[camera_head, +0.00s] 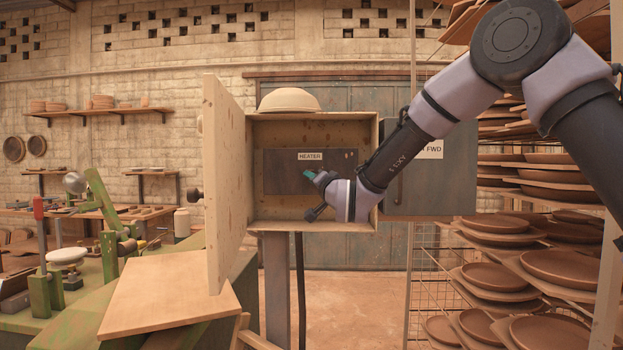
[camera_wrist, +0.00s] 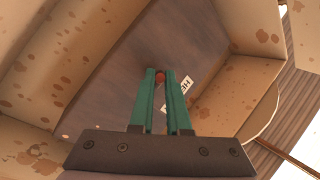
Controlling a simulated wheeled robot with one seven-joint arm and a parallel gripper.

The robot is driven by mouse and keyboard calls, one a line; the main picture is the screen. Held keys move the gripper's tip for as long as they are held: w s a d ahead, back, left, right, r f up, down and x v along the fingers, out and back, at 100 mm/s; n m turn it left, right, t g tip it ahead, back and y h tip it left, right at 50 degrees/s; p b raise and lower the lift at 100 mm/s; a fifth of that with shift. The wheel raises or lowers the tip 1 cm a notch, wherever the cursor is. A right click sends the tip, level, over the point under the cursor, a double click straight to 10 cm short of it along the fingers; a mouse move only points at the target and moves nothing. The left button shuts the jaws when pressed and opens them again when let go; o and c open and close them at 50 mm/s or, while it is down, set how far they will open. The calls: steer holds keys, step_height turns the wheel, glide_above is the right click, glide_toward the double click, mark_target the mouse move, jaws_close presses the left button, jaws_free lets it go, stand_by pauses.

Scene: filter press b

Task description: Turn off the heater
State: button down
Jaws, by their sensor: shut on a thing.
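The wooden heater box (camera_head: 255,190) stands open, with a dark panel (camera_head: 283,178) inside it. A white HEATER label (camera_head: 310,156) is on the panel and shows partly in the wrist view (camera_wrist: 180,92). My gripper (camera_head: 308,174) reaches into the box from the right, in front of the panel below the label. In the wrist view its two green fingers (camera_wrist: 160,80) are shut on a small red switch tip (camera_wrist: 160,76) at the panel. The rest of the switch is hidden between the fingers. The box's door (camera_head: 228,180) is swung open on the left.
A bowl (camera_head: 289,100) stands on top of the box. A dark cabinet (camera_head: 445,185) with a label ending in FWD is just right, partly behind my arm. Racks of plates (camera_head: 550,265) fill the right. A wooden board (camera_head: 165,295) and green machine (camera_head: 108,235) are at left.

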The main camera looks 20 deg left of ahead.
steer(key=c, duration=0.9)
jaws_free()
steer(key=shift+r, duration=0.1)
